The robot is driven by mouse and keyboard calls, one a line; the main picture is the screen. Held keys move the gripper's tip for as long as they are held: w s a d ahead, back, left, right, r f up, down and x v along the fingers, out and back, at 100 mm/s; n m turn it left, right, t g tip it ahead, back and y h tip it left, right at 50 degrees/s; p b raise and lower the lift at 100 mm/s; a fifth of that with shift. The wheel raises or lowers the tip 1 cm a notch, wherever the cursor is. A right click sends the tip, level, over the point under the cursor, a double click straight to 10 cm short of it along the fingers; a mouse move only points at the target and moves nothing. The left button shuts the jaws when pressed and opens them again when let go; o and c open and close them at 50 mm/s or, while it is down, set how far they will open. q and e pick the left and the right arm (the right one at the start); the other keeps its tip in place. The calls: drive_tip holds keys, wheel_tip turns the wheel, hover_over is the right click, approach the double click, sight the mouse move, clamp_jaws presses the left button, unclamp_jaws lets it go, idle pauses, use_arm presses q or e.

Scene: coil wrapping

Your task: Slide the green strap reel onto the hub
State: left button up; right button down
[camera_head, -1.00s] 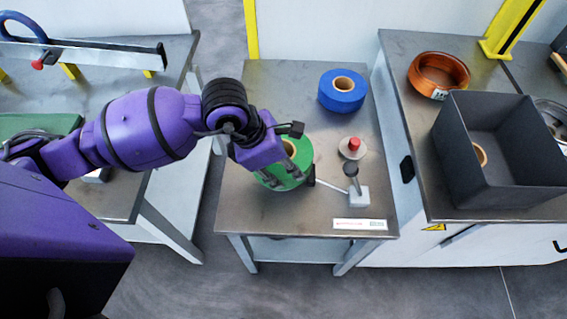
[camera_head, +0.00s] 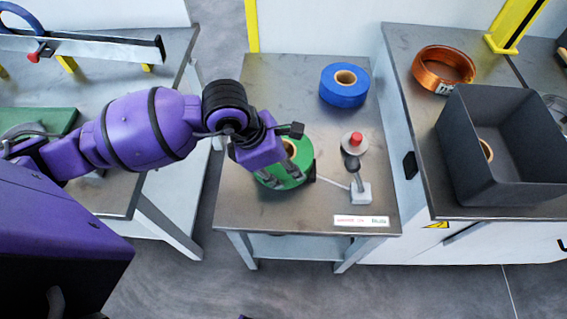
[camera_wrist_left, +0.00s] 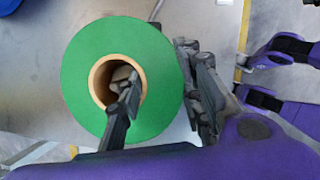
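The green strap reel (camera_head: 302,153) is at my left gripper (camera_head: 283,178), over the middle of the small table. In the left wrist view, the green reel (camera_wrist_left: 88,60) shows nearly face-on. One finger of my left gripper (camera_wrist_left: 160,90) reaches into its tan core and the other lies against its outer rim. The gripper looks shut on the reel's wall. A pale disc with a red top (camera_head: 354,141), which looks like the hub, stands right of the reel, apart from it. I cannot tell the reel's height above the table.
A blue reel (camera_head: 333,96) lies at the back of the small table (camera_head: 240,212). A lever on a white block (camera_head: 361,193) stands in front of the hub. On the right bench are a copper coil (camera_head: 428,58) and a dark open box (camera_head: 463,160).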

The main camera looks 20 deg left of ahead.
use_arm(q)
drive_tip(key=o, duration=0.5)
drive_tip(key=shift+r, duration=0.1)
drive_tip(key=shift+c, duration=0.2)
drive_tip(key=shift+s, duration=0.1)
drive_tip(key=v, duration=1.2)
